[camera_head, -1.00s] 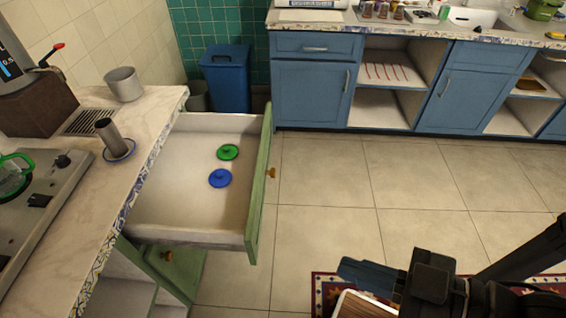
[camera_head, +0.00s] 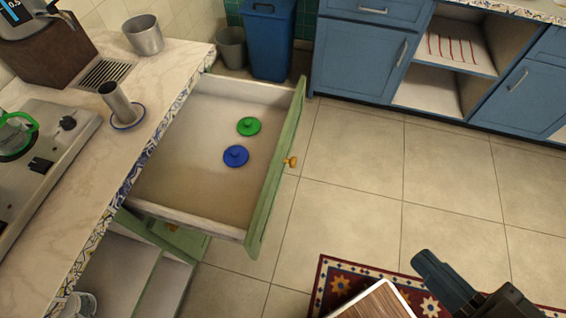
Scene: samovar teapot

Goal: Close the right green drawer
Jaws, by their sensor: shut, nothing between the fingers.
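The right green drawer (camera_head: 272,180) is pulled far out from under the marble-topped counter. Its green front with a brass knob (camera_head: 291,162) faces right. Inside lie a green lid (camera_head: 248,126) and a blue lid (camera_head: 236,156), apart from each other. My gripper (camera_head: 428,266) is at the lower right, over the floor and rug, well apart from the drawer front. It is shut with nothing held. Part of it is cut off by the frame edge.
A lower green drawer (camera_head: 178,240) and an open cabinet lie under the counter (camera_head: 172,62). A patterned rug (camera_head: 338,275) and a wooden board (camera_head: 375,304) are at the bottom. A blue bin (camera_head: 268,45) stands behind the drawer. Tiled floor right of the drawer is clear.

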